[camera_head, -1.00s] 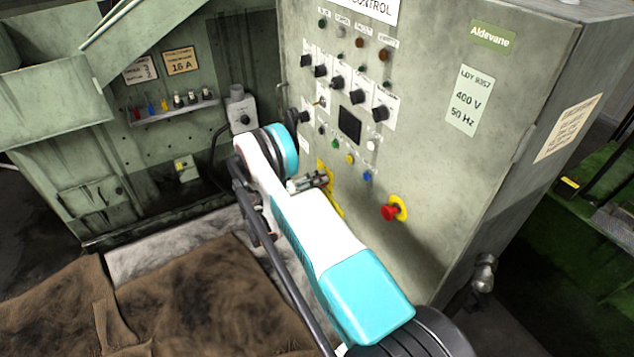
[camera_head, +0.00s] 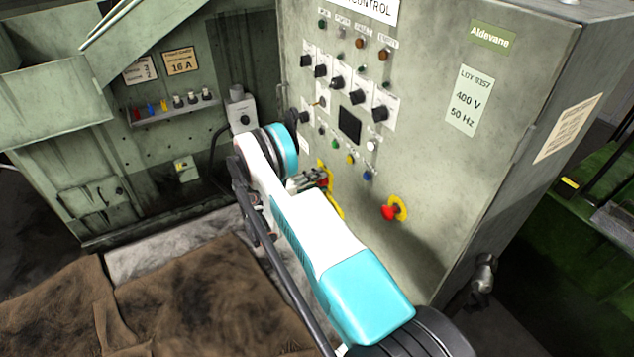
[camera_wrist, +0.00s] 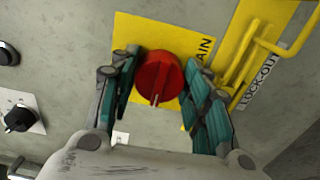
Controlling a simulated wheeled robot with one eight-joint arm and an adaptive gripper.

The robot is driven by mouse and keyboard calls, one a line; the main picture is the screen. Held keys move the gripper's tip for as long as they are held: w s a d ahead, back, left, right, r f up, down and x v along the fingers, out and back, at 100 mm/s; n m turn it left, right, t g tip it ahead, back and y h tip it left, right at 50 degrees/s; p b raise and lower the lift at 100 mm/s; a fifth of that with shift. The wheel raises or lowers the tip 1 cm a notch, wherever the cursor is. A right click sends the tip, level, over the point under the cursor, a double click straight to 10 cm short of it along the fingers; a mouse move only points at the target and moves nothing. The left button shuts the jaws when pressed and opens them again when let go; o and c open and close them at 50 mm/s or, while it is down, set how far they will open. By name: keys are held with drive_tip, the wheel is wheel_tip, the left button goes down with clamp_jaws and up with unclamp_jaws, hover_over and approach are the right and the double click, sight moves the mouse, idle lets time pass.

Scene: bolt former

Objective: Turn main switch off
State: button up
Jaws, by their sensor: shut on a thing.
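The main switch (camera_wrist: 158,78) is a round red knob on a yellow plate (camera_wrist: 135,32) lettered "MAIN" in the wrist view. A pale mark on the knob points down in that view. My gripper (camera_wrist: 160,90) has one finger on each side of the knob and is shut on it. In the head view the red knob (camera_head: 325,181) shows only in part, beside my gripper (camera_head: 308,182); my arm hides much of the yellow plate there.
A yellow lock-out bracket (camera_wrist: 262,50) stands out close to the right finger. Black selector knobs (camera_head: 358,97) and a red emergency stop (camera_head: 389,213) are on the same grey-green cabinet. A brown cloth-like surface (camera_head: 200,300) lies below at the left.

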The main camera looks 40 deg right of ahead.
drive_tip(key=o, duration=1.1)
drive_tip(key=shift+c, duration=0.2)
drive_tip(key=v, duration=1.2)
